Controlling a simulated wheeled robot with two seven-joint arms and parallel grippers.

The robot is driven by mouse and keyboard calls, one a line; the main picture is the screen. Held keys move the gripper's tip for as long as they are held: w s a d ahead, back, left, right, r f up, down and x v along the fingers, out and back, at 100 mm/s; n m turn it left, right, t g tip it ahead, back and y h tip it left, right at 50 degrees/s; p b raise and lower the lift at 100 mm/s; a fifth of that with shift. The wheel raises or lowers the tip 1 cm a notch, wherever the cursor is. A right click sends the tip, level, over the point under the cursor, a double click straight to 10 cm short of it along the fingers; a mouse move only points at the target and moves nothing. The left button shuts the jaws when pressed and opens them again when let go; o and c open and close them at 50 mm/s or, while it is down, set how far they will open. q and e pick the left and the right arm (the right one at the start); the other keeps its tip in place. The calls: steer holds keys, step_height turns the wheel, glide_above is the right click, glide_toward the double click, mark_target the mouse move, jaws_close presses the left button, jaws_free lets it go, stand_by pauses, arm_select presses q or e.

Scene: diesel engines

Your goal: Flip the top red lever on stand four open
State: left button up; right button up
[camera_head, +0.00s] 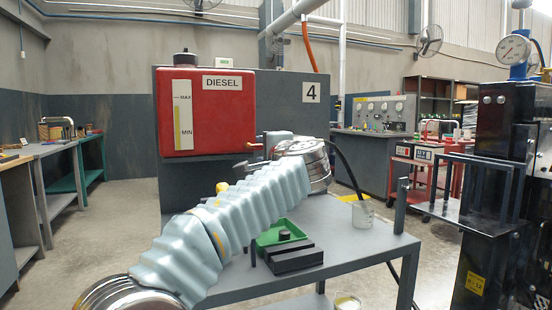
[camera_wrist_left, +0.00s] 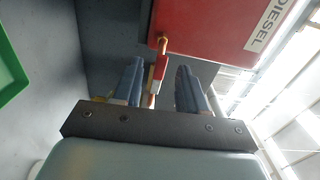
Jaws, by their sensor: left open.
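Stand four carries a red diesel tank (camera_head: 207,118) with a MAX/MIN gauge; its panel (camera_head: 300,90) bears the number 4. A small red lever (camera_head: 254,146) shows just below the tank's right side. In the left wrist view, a red lever (camera_wrist_left: 159,67) on a brass pipe (camera_wrist_left: 151,98) appears between my fingers, with a gap on each side. My left gripper (camera_wrist_left: 160,66) is open and holds nothing. In the head view, my left wrist and gripper (camera_head: 268,150) are at the tank's lower right, partly hiding the pipework. My right gripper is out of view.
The stand's grey table (camera_head: 350,236) holds a green tray (camera_head: 280,234), a black block (camera_head: 293,256) and a clear beaker (camera_head: 362,214). A black press (camera_head: 500,180) stands at the right. Open floor lies left of the stand.

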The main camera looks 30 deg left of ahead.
arm_select(q)
steer(key=b+v, duration=0.1)
steer(key=v, duration=1)
steer(key=shift+b, duration=0.4)
steer(key=shift+s+d, duration=0.1)
